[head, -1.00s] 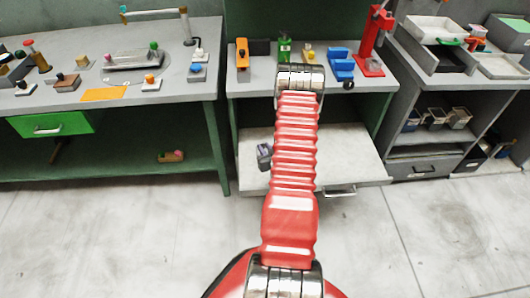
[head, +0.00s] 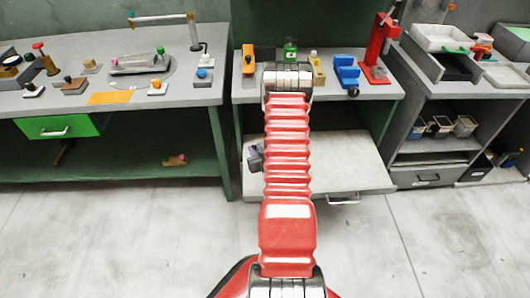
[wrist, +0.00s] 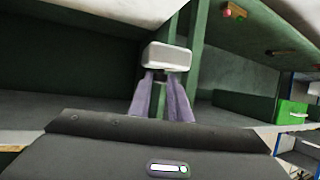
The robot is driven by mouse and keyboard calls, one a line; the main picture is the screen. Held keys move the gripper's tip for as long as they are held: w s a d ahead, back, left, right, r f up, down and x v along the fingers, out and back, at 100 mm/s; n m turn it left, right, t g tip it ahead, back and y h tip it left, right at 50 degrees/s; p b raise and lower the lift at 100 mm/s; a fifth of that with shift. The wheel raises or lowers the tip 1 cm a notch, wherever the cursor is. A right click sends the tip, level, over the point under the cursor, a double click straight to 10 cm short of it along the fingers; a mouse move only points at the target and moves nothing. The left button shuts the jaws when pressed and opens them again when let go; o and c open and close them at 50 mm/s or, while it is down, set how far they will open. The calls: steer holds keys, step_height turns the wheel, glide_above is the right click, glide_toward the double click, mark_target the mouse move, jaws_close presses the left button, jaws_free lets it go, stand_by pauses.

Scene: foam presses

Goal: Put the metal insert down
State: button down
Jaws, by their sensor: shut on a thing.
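The metal insert (wrist: 167,56) is a pale, rounded block at the tips of my gripper in the wrist view. My gripper (wrist: 166,84) has two grey-purple fingers, shut on the insert and holding it in the air. In the head view only a dark part of my gripper (head: 255,158) shows, just left of my red arm, by the left side of the pale pulled-out board under the middle bench. My arm hides the rest, and I cannot make out the insert there.
The pale pulled-out board (head: 350,172) is bare on its right part. The middle bench top (head: 335,88) holds several small fixtures and a red press (head: 380,48). The floor is clear.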

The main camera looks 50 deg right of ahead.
steer(key=w+a+r+n+t+y, duration=0.1)
steer(key=w+a+r+n, duration=0.1)
steer(key=w+a+r, duration=0.6)
steer(key=w+a+r+n+y, duration=0.1)
steer(key=w+a+r+y, duration=0.1)
steer(key=w+a, duration=0.7)
steer(key=a+r+n+y, duration=0.1)
steer(key=a+r, duration=0.4)
steer(key=a, duration=0.9)
steer(key=w+a+r+n+t+y, duration=0.1)
steer(key=a+r, duration=0.4)
steer(key=a, duration=1)
steer(key=shift+w+n+y, duration=0.2)
steer(key=shift+n+y, duration=0.3)
steer(key=shift+y, duration=0.3)
steer(key=shift+d+r, duration=0.1)
